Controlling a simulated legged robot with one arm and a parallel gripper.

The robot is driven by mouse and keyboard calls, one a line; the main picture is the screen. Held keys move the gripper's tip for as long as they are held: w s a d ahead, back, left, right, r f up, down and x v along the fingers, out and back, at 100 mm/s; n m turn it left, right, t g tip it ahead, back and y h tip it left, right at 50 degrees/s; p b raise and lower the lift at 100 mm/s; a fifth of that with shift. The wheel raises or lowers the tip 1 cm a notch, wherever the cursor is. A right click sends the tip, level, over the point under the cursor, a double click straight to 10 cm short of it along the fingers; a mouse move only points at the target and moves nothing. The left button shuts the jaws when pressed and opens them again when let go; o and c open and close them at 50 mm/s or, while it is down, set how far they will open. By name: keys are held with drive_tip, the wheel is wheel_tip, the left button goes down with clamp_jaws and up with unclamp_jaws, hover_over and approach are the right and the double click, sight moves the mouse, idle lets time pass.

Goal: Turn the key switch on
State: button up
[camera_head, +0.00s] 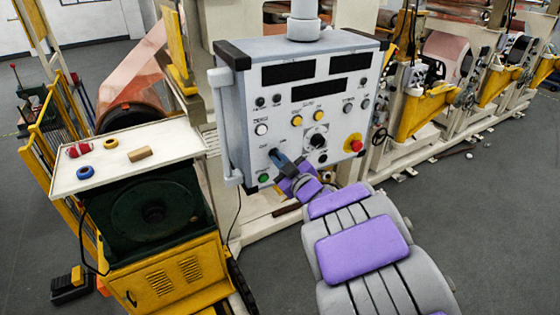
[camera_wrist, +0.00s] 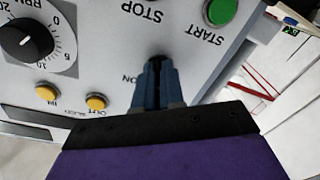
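The grey control panel (camera_head: 262,108) faces me, with its lower left part behind my gripper (camera_head: 276,156). In the wrist view my gripper (camera_wrist: 156,66) has its two blue-grey fingers close together at the panel face, beside a partly covered "ON" label (camera_wrist: 132,78). A small dark thing shows at the fingertips, likely the key switch (camera_wrist: 155,61). The fingers hide most of it, so I cannot tell how it is turned or whether they grip it.
A green START button (camera_wrist: 220,12) is close to the fingers; a black RPM dial (camera_wrist: 28,38) and yellow buttons (camera_wrist: 96,102) lie left. The head view shows a red emergency button (camera_head: 354,144) on the panel and a white-topped cart (camera_head: 115,178) with rolls of tape.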

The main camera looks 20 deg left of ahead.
drive_tip(key=shift+d, duration=0.45)
clamp_jaws()
drive_tip(key=shift+r+m, duration=0.1)
drive_tip(key=shift+m, duration=0.2)
drive_tip(key=m+p, duration=0.3)
drive_tip(key=m, duration=0.2)
drive_tip(key=m+p, duration=0.3)
drive_tip(key=m, duration=0.3)
drive_tip(key=shift+r+m, duration=0.2)
drive_tip(key=shift+m, duration=0.1)
drive_tip(key=shift+d, duration=0.1)
drive_tip(key=shift+o, duration=2.2)
unclamp_jaws()
drive_tip(key=shift+w+d+f, duration=0.1)
drive_tip(key=shift+w+d, duration=0.1)
drive_tip(key=shift+d, duration=0.05)
drive_tip(key=shift+o, duration=0.5)
drive_tip(key=shift+s, duration=0.2)
